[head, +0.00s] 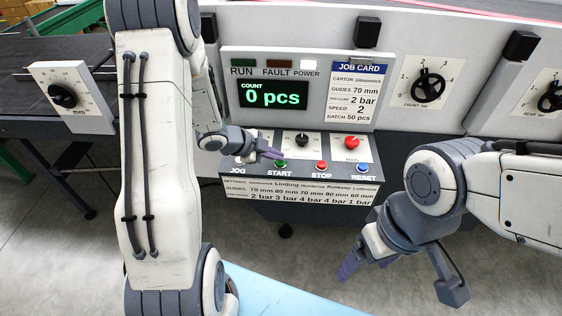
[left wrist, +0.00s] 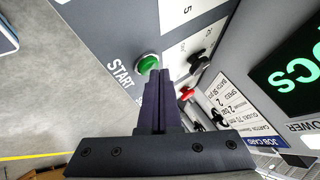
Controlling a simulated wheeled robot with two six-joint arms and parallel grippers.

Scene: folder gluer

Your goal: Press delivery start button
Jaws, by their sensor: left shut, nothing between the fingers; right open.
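The green START button (head: 281,163) sits on the sloped control panel (head: 261,170), between the JOG label and the red STOP button (head: 321,165). My left gripper (head: 275,154) is shut and empty, with its fingertips right by the START button. In the left wrist view the green button (left wrist: 148,63) shows just beyond the tips of the shut fingers (left wrist: 162,75); whether they touch it I cannot tell. My right gripper (head: 400,277) is open and empty, low in front of the panel on the right.
A blue RESET button (head: 363,167), a black knob (head: 302,139) and a red knob (head: 352,142) are also on the panel. The display (head: 272,95) above reads 0 pcs, and the POWER lamp (head: 308,65) is lit white. A light blue surface (head: 270,292) lies below.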

